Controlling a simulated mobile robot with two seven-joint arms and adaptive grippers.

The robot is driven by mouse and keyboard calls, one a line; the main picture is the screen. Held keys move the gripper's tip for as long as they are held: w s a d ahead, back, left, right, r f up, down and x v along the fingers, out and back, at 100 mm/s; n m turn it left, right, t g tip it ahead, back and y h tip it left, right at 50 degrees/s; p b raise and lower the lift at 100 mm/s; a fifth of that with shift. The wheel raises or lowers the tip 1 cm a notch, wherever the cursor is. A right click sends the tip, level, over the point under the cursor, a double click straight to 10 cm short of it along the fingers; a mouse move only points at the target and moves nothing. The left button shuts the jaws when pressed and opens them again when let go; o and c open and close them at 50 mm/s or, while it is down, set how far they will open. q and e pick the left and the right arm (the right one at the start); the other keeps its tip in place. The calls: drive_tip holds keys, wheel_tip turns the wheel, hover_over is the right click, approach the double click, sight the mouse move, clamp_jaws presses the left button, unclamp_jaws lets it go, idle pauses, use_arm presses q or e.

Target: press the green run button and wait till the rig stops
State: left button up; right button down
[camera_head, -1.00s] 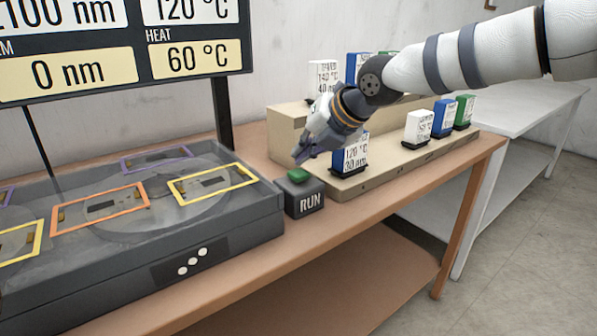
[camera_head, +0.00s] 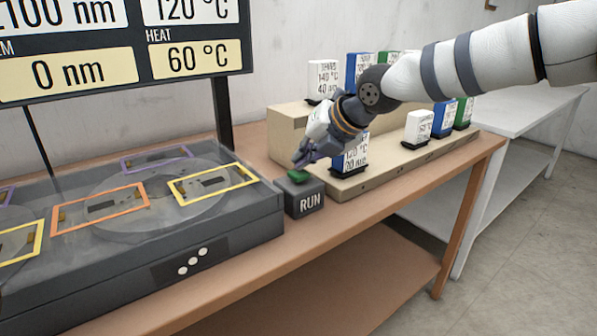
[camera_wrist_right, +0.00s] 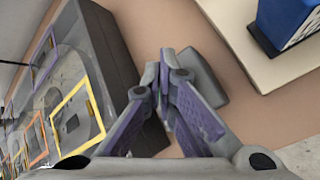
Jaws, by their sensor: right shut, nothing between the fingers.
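The green run button (camera_head: 298,176) sits on top of a dark grey box marked RUN (camera_head: 306,201), beside the right end of the rig. My right gripper (camera_head: 299,163) is shut and empty, with its purple fingertips just above the button, touching or almost touching it; I cannot tell which. In the right wrist view my shut fingers (camera_wrist_right: 167,62) cover the button, and part of the grey box (camera_wrist_right: 204,78) shows behind them. The rig (camera_head: 225,228) is a dark grey case with coloured frames under a clear cover. My left gripper is not in view.
A display (camera_head: 120,50) above the rig reads 0 nm and HEAT 60 °C. A stepped beige rack (camera_head: 390,172) with white, blue and green blocks stands right of the button on the brown table (camera_head: 330,229). A white table (camera_head: 545,105) is farther right.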

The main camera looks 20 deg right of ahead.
sight(302, 171)
drive_tip(key=shift+f, duration=0.55)
idle(0.4)
drive_tip(key=shift+r, duration=1.05)
drive_tip(key=shift+r, duration=2.55)
